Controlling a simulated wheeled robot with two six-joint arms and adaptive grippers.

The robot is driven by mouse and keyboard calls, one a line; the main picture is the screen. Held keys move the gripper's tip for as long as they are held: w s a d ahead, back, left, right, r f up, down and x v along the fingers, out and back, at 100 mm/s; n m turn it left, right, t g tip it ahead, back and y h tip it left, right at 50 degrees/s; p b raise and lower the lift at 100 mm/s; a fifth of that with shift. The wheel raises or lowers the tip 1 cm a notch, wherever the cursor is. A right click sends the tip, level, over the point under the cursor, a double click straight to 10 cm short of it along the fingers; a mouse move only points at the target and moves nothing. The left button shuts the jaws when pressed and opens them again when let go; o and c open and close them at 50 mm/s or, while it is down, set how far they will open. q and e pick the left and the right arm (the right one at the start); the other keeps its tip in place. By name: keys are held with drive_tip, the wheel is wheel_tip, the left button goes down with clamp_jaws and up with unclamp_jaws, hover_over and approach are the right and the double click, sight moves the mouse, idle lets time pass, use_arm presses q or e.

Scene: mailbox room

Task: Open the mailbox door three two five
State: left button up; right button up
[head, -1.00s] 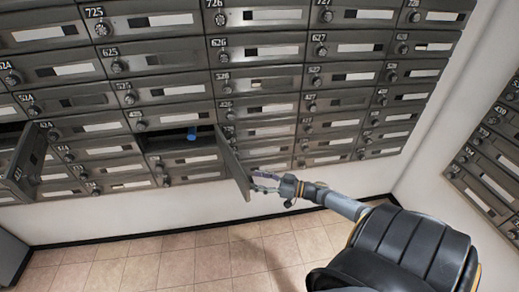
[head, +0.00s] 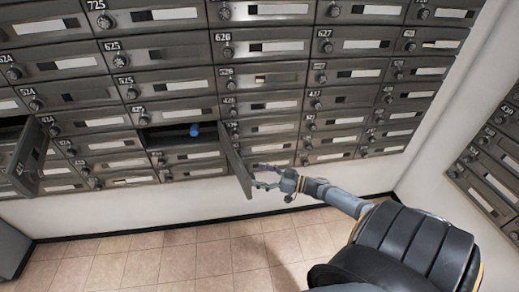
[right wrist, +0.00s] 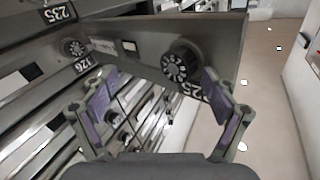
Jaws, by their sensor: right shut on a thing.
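An open mailbox door (head: 237,162) stands out from the mailbox wall, beside its open compartment (head: 165,138). In the right wrist view the door (right wrist: 145,52) has a round black dial knob (right wrist: 182,62) and a label showing "25", its first digit hidden. My right gripper (head: 263,177) is at the door's outer part. In the right wrist view the fingers of my right gripper (right wrist: 158,79) are well apart, the right one beside the knob; I take it as shut on the door, though the exact contact is unclear. My left gripper is out of view.
A blue object (head: 194,130) lies in the open compartment. Another mailbox door (head: 30,162) stands open at the far left. Closed mailboxes surround them, and more hang on the right wall (head: 490,185). The tiled floor (head: 180,262) below is clear.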

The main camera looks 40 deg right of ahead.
drive_tip(key=shift+d+f, duration=0.1)
drive_tip(key=shift+f, duration=0.05)
wheel_tip(320, 180, up, 10)
idle(0.6)
idle(0.5)
